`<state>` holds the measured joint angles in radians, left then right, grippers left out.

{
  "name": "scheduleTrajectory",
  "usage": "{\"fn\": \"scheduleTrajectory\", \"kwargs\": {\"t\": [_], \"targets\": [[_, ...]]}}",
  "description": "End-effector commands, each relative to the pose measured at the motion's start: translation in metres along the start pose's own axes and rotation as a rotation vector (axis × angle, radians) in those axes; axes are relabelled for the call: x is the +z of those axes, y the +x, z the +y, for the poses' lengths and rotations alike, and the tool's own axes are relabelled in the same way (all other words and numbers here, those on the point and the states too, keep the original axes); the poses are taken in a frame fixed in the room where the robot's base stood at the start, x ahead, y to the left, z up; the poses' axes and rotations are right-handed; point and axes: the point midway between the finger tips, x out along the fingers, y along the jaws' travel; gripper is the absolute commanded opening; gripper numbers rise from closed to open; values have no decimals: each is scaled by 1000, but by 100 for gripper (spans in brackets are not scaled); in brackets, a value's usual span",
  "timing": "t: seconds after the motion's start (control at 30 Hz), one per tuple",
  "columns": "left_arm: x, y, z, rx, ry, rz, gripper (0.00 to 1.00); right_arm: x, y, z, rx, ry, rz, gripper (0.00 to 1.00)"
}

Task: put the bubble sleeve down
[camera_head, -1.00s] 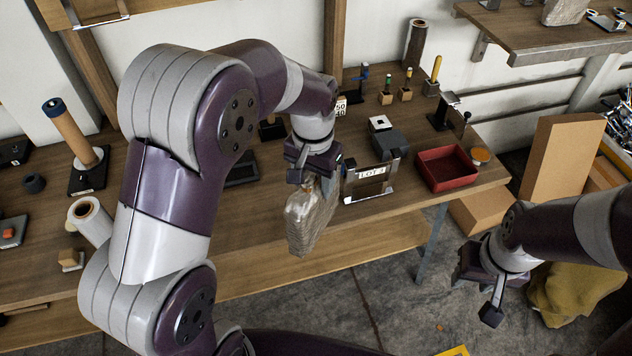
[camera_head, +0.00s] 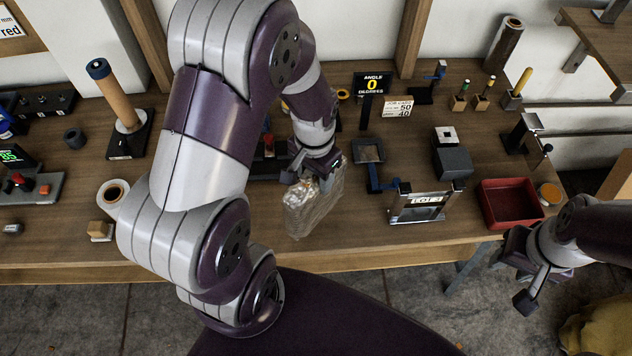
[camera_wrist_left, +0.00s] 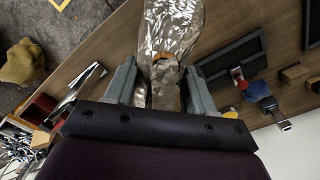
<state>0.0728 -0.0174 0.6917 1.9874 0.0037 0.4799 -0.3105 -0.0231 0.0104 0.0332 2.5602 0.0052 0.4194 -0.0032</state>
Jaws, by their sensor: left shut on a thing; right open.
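The bubble sleeve (camera_head: 312,205) is a clear, crinkled plastic pouch. My left gripper (camera_head: 313,172) is shut on its upper end, and the sleeve hangs below the fingers over the front part of the wooden bench. I cannot tell whether its lower end touches the bench top. In the left wrist view the sleeve (camera_wrist_left: 172,32) runs out from between the two fingers, with something orange-brown showing at the grip. My right gripper (camera_head: 527,282) is open and empty, off the bench's front edge at the right.
The wooden bench (camera_head: 60,240) carries a lot-card stand (camera_head: 418,204), a red tray (camera_head: 508,203) and a dark grey block (camera_head: 453,162) right of the sleeve. Bare bench lies left of the sleeve, partly behind my arm.

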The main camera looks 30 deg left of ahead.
Motion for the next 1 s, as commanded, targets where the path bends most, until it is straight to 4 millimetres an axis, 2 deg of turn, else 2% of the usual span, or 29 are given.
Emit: {"fn": "scheduleTrajectory", "kwargs": {"t": [0.07,0.2,0.3,0.67,0.7,0.73,0.77,1.0], "targets": [[4,5,-2,0,1,-1,0,0,-2,0,0,0,0,43],[6,32,-2,1,2,-4,0,-1,-5,0,0,0,0,43],[5,43,-2,1,2,-2,0,-1,-5,0,0,0,0,43],[4,48,-2,0,1,1,0,0,-2,0,0,0,0,43],[4,47,-2,0,1,1,67,0,-3,0,0,0,0,43],[4,47,-2,0,1,1,77,0,-3,0,0,0,0,43],[4,47,-2,0,1,1,80,0,-3,0,0,0,0,43],[4,46,-2,0,1,1,80,0,-3,0,0,0,0,43]]}}
